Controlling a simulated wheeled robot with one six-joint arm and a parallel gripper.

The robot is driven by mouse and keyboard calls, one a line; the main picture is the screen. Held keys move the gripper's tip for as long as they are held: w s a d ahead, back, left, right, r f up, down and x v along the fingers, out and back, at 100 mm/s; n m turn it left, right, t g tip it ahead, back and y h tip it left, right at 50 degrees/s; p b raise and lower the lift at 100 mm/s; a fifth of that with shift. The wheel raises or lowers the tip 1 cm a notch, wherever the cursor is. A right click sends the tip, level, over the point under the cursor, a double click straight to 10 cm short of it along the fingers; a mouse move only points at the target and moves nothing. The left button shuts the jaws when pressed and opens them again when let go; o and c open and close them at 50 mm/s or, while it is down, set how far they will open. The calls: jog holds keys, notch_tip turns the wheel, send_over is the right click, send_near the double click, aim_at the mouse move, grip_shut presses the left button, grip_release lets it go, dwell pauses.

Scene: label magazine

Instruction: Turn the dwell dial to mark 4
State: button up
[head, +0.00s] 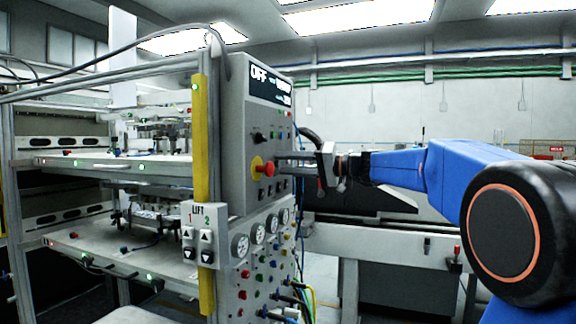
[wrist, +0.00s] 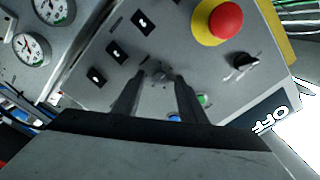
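The grey control panel (head: 236,150) stands upright left of my arm in the head view. In the wrist view, my gripper (wrist: 161,82) has its two fingers apart, pointing at the panel face. A small grey knob (wrist: 160,73) shows between the fingertips; it may be the dwell dial, but no name or mark is readable. I see no clear contact between fingers and knob. A black pointer knob (wrist: 243,62) sits apart from the gripper, beside the red button. In the head view, my gripper (head: 283,160) reaches the panel side-on, and the grey knob cannot be made out.
An OFF display (head: 268,84) tops the panel. Hoses (head: 308,298) hang below.

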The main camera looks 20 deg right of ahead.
grip_shut()
jog(key=shift+m, duration=0.3)
jog(key=m, duration=1.2)
jog(key=shift+f, duration=0.1)
jog(key=shift+m, duration=0.3)
dwell(0.5)
grip_release()
